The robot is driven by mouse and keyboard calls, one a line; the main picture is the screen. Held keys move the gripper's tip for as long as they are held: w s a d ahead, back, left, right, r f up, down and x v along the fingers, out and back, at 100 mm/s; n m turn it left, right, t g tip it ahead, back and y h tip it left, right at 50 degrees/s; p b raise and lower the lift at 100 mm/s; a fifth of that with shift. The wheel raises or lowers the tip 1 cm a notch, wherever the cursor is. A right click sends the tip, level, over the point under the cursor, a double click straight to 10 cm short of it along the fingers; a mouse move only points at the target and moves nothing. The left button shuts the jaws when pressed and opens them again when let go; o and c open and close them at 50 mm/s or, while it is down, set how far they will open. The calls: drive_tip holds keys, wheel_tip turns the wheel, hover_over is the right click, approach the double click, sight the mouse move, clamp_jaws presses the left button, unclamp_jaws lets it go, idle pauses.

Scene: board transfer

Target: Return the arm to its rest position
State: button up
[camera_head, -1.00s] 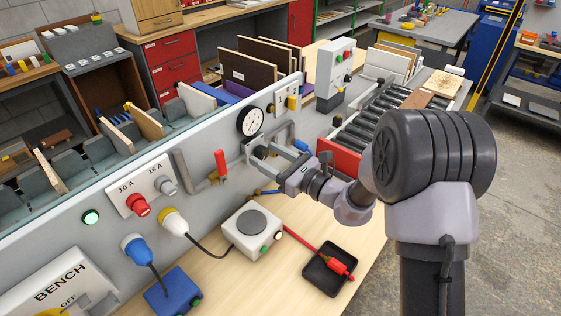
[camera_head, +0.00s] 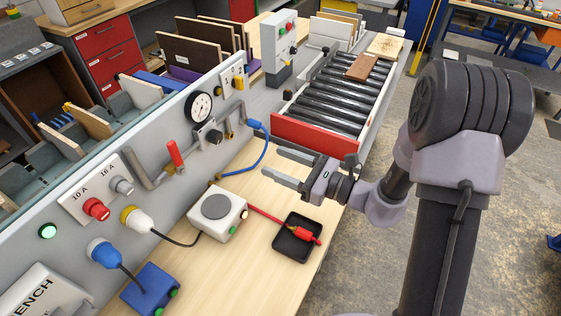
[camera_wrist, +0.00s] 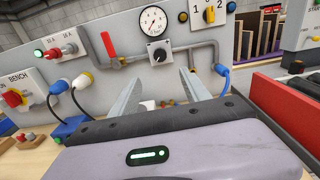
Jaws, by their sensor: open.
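My gripper (camera_head: 289,168) is open and empty above the wooden bench top, in front of the grey panel (camera_head: 165,195). Its two fingers point toward the panel with a clear gap between them. In the wrist view my gripper (camera_wrist: 160,92) also shows nothing between the fingers. A round gauge (camera_head: 200,107) and a dark knob (camera_head: 214,136) on the panel lie beyond the fingertips, apart from them. A blue connector with its hose (camera_head: 258,128) sits on the panel's pipe near the upper finger.
A roller conveyor with a red end plate (camera_head: 316,134) stands just beyond my gripper. A white box with a grey disc (camera_head: 217,213) and a black tray (camera_head: 297,238) holding a red probe are on the bench below.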

drive_tip(key=s+a+r+n+g+h, duration=0.1)
drive_tip(key=s+a+r+n+g, duration=0.25)
drive_tip(key=s+n, duration=0.2)
drive_tip(key=s+a+r+n+g, duration=0.2)
drive_tip(key=s+n+g, duration=0.2)
drive_tip(key=s, duration=0.2)
drive_tip(key=s+d+n+g+h, duration=0.1)
drive_tip(key=s+d+n+h, duration=0.2)
drive_tip(key=s+n+h, duration=0.45)
drive_tip(key=s+d+r+n+t+h, duration=0.1)
drive_tip(key=d+t+h, duration=0.1)
drive_tip(key=d, duration=0.3)
drive_tip(key=s+d+r+n+t+h, duration=0.1)
drive_tip(key=s+d+r+t+h, duration=0.1)
drive_tip(key=d, duration=0.4)
drive_tip(key=shift+r+t+h+b, duration=0.3)
drive_tip(key=shift+t+h+b, duration=0.1)
drive_tip(key=shift+t+h, duration=0.2)
drive_tip(key=shift+a, duration=0.1)
